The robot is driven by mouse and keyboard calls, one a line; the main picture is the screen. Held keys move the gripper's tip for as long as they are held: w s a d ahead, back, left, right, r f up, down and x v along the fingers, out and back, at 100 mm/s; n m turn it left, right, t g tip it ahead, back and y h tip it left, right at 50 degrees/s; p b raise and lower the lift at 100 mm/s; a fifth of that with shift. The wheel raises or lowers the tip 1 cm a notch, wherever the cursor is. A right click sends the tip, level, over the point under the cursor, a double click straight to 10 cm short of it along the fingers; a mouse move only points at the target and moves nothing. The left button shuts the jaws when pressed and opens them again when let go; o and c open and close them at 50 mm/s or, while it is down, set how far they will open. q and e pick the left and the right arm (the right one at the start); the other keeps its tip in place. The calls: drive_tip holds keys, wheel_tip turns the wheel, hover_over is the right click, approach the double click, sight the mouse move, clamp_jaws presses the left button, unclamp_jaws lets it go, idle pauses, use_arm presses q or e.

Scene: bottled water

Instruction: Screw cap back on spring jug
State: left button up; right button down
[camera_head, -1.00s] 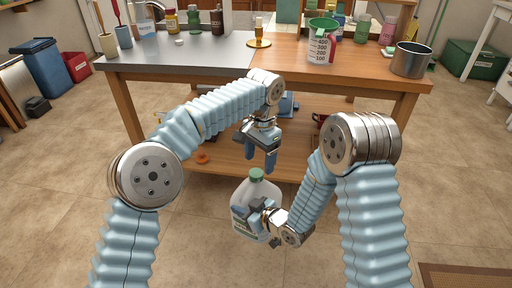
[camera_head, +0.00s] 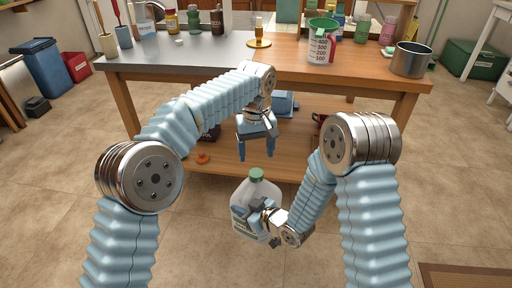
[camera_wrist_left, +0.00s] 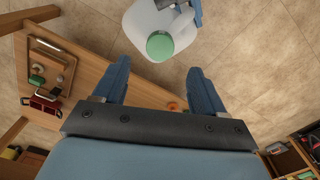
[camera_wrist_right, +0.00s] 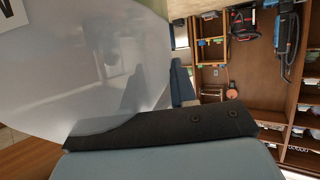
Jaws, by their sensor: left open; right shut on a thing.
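The spring jug (camera_head: 247,192) is a pale translucent jug with a label, held upright in front of the workbench. A green cap (camera_head: 257,174) sits on its top; I cannot tell how tight it is. The cap also shows in the left wrist view (camera_wrist_left: 160,46), beyond my fingertips. My left gripper (camera_head: 257,153) is open and empty, above the cap and apart from it, fingers pointing down. My right gripper (camera_head: 259,212) is shut on the jug from the front right. The jug's pale wall (camera_wrist_right: 80,70) fills much of the right wrist view.
The workbench (camera_head: 200,50) stands behind, with a beaker (camera_head: 320,50), a metal pot (camera_head: 411,60) and a brass candle holder (camera_head: 259,40) on top. Its lower shelf (camera_head: 300,160) holds a few items, including an orange ring (camera_head: 203,157). The floor around the jug is clear.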

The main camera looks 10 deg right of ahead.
sight(256, 172)
use_arm(q)
wheel_tip(256, 172, down, 7)
drive_tip(key=shift+f, duration=0.15)
idle(0.4)
drive_tip(key=c, duration=1.2)
drive_tip(key=m, duration=0.4)
drive_tip(key=shift+m, duration=0.3)
drive_tip(key=m, duration=0.7)
drive_tip(key=o, duration=1.2)
drive_tip(key=shift+c, duration=0.2)
